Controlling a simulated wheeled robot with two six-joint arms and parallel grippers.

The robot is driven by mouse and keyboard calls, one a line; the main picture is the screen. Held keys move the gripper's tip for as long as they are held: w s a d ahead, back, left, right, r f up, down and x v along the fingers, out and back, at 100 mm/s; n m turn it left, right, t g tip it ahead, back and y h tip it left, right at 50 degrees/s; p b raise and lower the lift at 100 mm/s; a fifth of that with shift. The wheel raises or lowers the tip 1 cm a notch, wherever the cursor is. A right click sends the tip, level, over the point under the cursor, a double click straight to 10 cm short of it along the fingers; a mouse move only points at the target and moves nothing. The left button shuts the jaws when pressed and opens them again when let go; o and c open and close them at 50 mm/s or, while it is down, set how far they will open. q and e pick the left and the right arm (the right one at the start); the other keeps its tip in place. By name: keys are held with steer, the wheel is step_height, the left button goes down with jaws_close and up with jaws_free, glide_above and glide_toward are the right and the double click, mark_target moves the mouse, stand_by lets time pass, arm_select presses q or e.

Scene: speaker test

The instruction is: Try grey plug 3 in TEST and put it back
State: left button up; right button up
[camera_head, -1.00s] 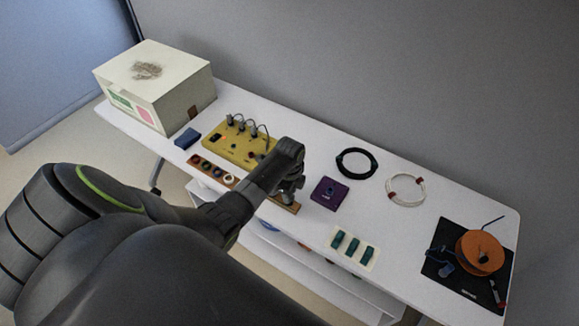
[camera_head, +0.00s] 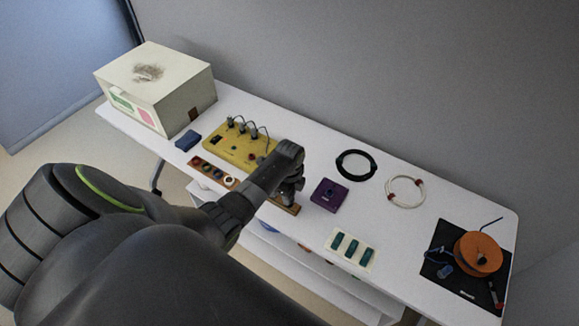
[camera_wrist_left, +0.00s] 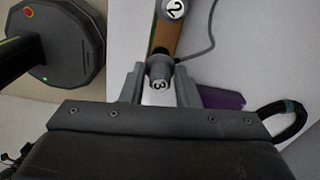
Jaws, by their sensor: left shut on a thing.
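My left gripper (camera_head: 289,193) is over the right end of the wooden strip (camera_head: 292,208) in the head view. In the left wrist view its two fingers (camera_wrist_left: 160,88) are closed around grey plug 3 (camera_wrist_left: 159,78), with the number facing the camera. Plug 2 (camera_wrist_left: 172,9) is farther along the strip, and a grey cable (camera_wrist_left: 208,38) runs beside it. I cannot tell whether plug 3 is seated in the strip or just above it. A yellow panel (camera_head: 213,150) with several plugs and cables lies behind the strip. No TEST label is readable. My right gripper is not in view.
A purple box (camera_head: 328,194) stands right of the gripper. Black (camera_head: 356,165) and white (camera_head: 405,190) cable coils lie behind it. A pale tray (camera_head: 337,256) holds teal pieces. An orange reel (camera_head: 478,253) sits on a black mat at right. A large box (camera_head: 180,98) stands at left.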

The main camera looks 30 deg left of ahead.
arm_select(q)
steer(key=shift+f+b, duration=0.7)
steer(key=shift+f, duration=0.25)
stand_by(0.3)
steer(key=o, duration=1.2)
steer(key=shift+c, duration=0.2)
steer(key=shift+r, duration=0.15)
step_height(320, 180, up, 5)
steer(key=p, duration=0.5)
steer(key=shift+p, duration=0.3)
steer(key=shift+r+p, duration=0.75)
steer(key=shift+r, duration=0.45)
